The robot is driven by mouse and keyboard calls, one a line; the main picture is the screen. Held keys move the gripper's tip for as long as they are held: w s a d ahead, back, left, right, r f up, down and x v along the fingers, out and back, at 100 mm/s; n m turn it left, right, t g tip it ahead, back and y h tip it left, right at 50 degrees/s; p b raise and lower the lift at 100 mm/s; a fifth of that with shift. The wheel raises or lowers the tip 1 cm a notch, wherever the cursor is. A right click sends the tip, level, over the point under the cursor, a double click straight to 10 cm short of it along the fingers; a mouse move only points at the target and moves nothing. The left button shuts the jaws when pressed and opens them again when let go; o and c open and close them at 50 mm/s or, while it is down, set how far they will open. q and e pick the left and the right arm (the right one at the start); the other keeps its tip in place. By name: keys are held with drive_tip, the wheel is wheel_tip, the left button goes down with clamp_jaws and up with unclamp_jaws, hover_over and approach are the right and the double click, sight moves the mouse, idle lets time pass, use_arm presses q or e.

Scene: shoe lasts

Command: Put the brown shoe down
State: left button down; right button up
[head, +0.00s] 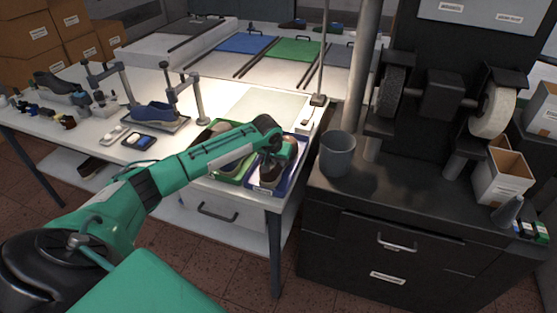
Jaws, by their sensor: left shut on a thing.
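My left arm reaches across from the left, and its gripper (274,160) is over the blue tray (281,185) at the table's front right corner. The left gripper is shut on a brown shoe (267,176), whose dark toe points toward the front. The shoe is within the blue tray's outline; whether it touches the tray floor I cannot tell. Part of it is hidden by the gripper. Another brown shoe (205,136) shows partly behind my arm, at the green tray (234,177). My right gripper is not in view.
A blue shoe (155,113) sits in a stand on the table's left part. A grey cup (337,153) stands on the dark cabinet right of the trays, by a vertical post. A pale mat (262,103) lies bare behind the trays.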

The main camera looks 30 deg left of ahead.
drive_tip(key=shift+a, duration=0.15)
use_arm(q)
drive_tip(key=c, duration=1.5)
unclamp_jaws()
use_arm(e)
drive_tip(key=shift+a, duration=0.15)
